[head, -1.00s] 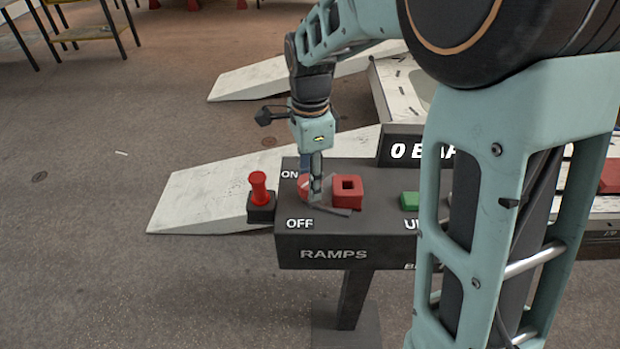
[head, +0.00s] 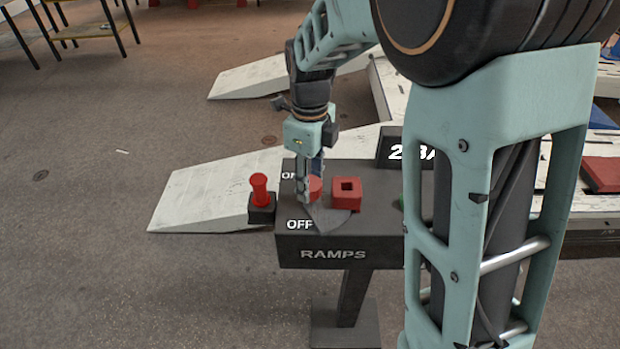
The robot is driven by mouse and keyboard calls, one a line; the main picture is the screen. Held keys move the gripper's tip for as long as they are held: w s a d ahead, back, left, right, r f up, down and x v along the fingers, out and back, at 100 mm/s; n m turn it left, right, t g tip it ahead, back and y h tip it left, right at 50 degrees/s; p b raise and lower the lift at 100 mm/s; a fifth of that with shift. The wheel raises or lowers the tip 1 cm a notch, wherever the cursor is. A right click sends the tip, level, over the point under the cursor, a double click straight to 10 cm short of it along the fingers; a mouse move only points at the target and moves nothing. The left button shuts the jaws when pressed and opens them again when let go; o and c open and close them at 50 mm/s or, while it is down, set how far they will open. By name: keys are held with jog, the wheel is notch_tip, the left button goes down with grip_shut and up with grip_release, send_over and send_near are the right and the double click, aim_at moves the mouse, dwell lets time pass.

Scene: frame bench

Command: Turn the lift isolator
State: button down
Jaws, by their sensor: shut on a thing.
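The lift isolator (head: 316,187) is a round red knob on top of the dark control box (head: 380,246), between the ON and OFF labels. My gripper (head: 306,193) points down at it and is shut on it. The fingers hide part of the knob, so its exact angle is hard to tell. A flat grey piece (head: 330,217) shows on the box top just right of the fingertips.
A red square block with a hole (head: 346,194) sits close right of the knob. A red plunger (head: 259,192) stands on the box's left side. The display (head: 392,150) starts with a 2, partly hidden by my arm. White ramps (head: 200,210) lie behind.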

jog(key=shift+m, duration=0.3)
jog(key=c, duration=1.5)
grip_release()
jog(key=shift+c, duration=0.2)
notch_tip(320, 180, up, 12)
